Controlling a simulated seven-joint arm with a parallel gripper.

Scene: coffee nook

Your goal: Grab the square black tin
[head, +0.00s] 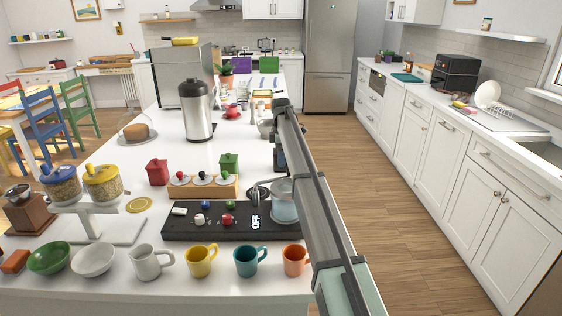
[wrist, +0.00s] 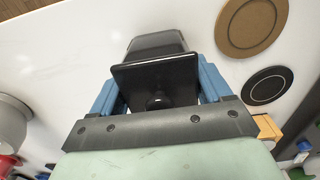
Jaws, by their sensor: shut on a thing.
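The square black tin (wrist: 152,75) is in the middle of the wrist view, with a round knob on its dark lid. My gripper (wrist: 158,88) has its blue fingers on either side of the tin and is shut on it. The white counter (wrist: 60,60) shows around the tin. I cannot tell whether the tin rests on the counter or is a little above it. In the head view my arm covers most of that spot, and the tin cannot be made out clearly.
A brown round mat (wrist: 248,27) and a black disc (wrist: 267,86) lie right of the tin in the wrist view. In the head view, a steel dispenser (head: 198,110), a red canister (head: 157,172), a green canister (head: 229,162) and a black panel (head: 190,231) stand left of my arm.

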